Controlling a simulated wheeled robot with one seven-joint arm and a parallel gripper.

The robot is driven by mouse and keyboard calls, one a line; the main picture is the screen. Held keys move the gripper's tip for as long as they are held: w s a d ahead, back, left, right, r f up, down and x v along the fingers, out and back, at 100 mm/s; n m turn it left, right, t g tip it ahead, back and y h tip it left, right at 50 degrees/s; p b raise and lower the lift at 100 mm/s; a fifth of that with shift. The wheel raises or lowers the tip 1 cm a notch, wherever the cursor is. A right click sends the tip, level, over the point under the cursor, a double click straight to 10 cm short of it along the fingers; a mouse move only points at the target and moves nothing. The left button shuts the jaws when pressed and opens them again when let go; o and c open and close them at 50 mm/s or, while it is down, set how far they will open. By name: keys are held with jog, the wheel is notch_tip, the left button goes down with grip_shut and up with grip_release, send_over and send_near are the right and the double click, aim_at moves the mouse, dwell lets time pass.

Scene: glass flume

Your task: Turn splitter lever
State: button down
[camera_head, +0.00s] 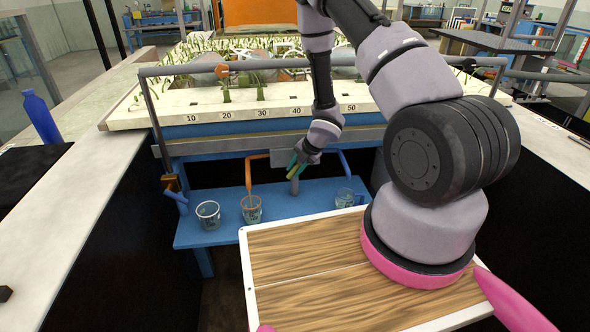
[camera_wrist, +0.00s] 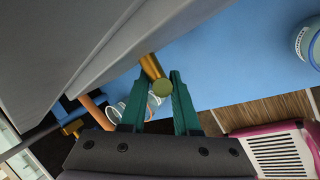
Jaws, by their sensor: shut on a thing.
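The splitter is a grey box (camera_head: 283,157) under the front edge of the flume. An orange pipe (camera_head: 249,172) leaves its left side and a blue pipe (camera_head: 344,162) its right. The splitter lever, a brass-coloured rod with a round olive end (camera_wrist: 163,88), shows between the green fingers in the wrist view. My gripper (camera_head: 297,168) is at the front of the box; in the wrist view my gripper (camera_wrist: 160,80) is shut on the lever. In the head view the hand and fingers hide most of the lever.
Clear cups stand on the blue bench: one at left (camera_head: 208,214), one under the orange pipe (camera_head: 251,209), one near the blue pipe (camera_head: 344,198). My wood-topped tray is close in front. Pale counters flank both sides; a blue bottle (camera_head: 41,118) stands at left.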

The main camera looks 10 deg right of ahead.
jog(key=shift+s+d+f, duration=0.15)
jog(key=shift+s+d, duration=0.05)
jog(key=shift+d, duration=0.1)
jog(key=c, duration=0.7)
grip_release()
jog(key=shift+c, duration=0.2)
jog(key=shift+w, duration=0.1)
jog(key=shift+a, duration=0.1)
jog(key=v, duration=1.1)
